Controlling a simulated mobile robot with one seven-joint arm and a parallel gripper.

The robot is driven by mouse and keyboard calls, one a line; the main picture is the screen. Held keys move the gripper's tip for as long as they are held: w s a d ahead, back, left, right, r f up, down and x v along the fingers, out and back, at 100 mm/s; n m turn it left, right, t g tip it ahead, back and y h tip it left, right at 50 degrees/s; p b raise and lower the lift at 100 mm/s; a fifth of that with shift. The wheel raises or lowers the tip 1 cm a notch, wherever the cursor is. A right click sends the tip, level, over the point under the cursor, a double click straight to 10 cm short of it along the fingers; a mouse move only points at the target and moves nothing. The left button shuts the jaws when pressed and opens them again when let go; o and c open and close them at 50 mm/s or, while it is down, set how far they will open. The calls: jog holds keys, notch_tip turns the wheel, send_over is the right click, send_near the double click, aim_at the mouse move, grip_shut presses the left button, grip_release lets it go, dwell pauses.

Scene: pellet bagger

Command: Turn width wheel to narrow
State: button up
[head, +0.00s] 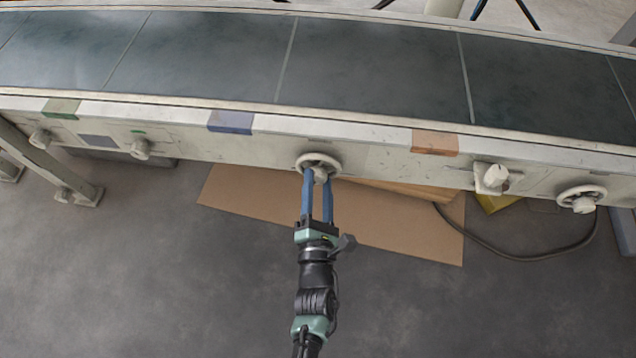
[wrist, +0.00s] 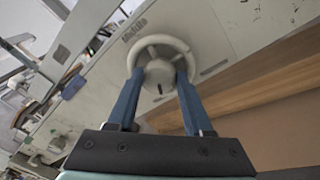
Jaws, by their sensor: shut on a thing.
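A pale handwheel (head: 318,160) is mounted on the front face of the conveyor's side rail, below the blue patch and to its right. It also shows in the wrist view (wrist: 185,48), with a round hub (wrist: 158,73) that has a dark mark. My gripper (head: 318,174) reaches the wheel from below. Its two blue fingers (wrist: 159,82) stand on either side of the hub and are shut on it. A second handwheel (head: 581,198) sits far right on the same rail. I cannot read which wheel sets the width.
The conveyor belt (head: 370,65) runs across the back. Its rail carries green, blue (head: 230,122) and orange (head: 434,142) patches, two knobs at left and a square-based knob (head: 492,178) at right. Cardboard (head: 400,228) lies on the floor below, beside a dark hose (head: 500,254). Floor in front is open.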

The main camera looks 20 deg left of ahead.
grip_shut()
jog(key=shift+m, duration=0.4)
